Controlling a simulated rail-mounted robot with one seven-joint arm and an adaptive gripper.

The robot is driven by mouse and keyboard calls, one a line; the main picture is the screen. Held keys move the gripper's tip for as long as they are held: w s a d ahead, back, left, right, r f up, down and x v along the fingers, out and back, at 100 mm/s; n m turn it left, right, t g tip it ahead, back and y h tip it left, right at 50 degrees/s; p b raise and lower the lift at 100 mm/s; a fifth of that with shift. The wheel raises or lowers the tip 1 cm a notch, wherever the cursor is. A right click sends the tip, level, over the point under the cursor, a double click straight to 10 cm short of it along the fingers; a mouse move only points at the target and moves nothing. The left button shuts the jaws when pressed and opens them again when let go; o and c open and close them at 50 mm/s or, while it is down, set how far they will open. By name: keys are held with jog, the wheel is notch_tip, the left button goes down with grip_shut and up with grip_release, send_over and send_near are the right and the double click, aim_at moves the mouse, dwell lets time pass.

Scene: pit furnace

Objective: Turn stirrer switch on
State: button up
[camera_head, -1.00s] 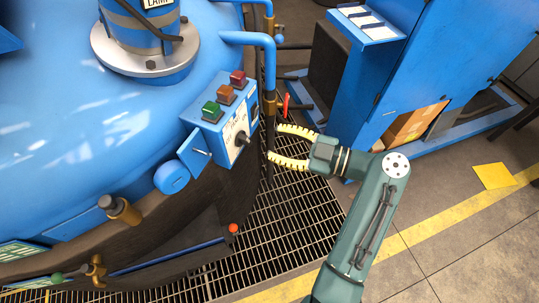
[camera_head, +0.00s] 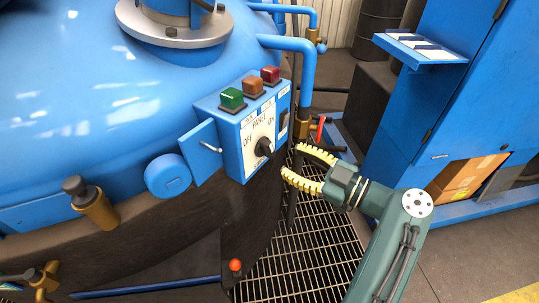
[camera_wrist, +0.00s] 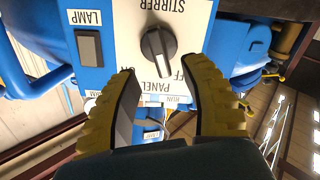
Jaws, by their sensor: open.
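The stirrer switch is a black rotary knob (camera_head: 264,146) on the white front face of a blue panel box (camera_head: 206,108). OFF is on its left and ON on its right in the head view. In the wrist view, which shows the panel upside down, the knob (camera_wrist: 158,52) sits beside the STIRRER label.
Green (camera_head: 232,99), orange and red buttons sit on the box's top. A dark LAMP rocker (camera_wrist: 89,48) is beside the knob. An open blue flap (camera_head: 200,150) stands left of the face. A blue pipe (camera_head: 306,80) runs close behind the box. A blue cabinet (camera_head: 430,110) stands right.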

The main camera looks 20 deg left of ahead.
aim_at(272, 152)
jog(key=b+x, duration=0.1)
jog(key=x, duration=0.6)
jog(key=shift+b, duration=0.4)
jog(key=shift+d, duration=0.1)
grip_shut()
